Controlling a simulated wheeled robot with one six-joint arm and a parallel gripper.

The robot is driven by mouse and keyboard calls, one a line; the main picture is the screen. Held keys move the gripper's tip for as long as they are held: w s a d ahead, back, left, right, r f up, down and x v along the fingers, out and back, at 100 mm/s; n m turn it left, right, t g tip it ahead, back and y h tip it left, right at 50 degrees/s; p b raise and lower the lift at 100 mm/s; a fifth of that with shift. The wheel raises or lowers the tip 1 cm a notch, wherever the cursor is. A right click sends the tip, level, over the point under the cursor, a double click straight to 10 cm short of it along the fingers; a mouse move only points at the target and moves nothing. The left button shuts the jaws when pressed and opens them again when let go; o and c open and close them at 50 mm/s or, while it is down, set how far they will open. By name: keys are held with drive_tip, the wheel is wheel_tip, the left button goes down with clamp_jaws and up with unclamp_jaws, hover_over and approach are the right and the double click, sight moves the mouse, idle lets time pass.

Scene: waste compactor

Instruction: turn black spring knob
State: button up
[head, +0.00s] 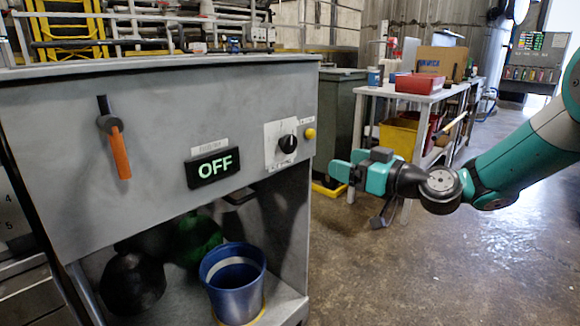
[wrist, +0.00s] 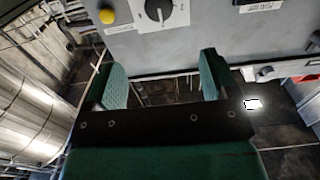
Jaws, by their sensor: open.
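The black spring knob (head: 288,144) sits on a white plate at the right side of the compactor's grey front panel. It also shows at the top of the wrist view (wrist: 159,9), partly cut by the picture edge, with its white pointer line visible. My gripper (head: 338,172) is to the right of the panel in the head view, apart from the knob and a little lower. In the wrist view its two green fingers (wrist: 160,80) are spread with nothing between them. The knob lies beyond the fingertips.
A yellow button (head: 310,134) is right beside the knob. An orange-handled lever (head: 120,152) and an OFF display (head: 213,167) are further left. A blue bin (head: 236,287) stands below. A white table (head: 430,94) with boxes is behind my arm. Floor at right is open.

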sight(291, 146)
drive_tip(key=p+x, duration=0.1)
drive_tip(key=x, duration=1.6)
drive_tip(key=shift+w+a, duration=0.1)
drive_tip(key=shift+w, duration=0.05)
drive_tip(key=c, duration=0.9)
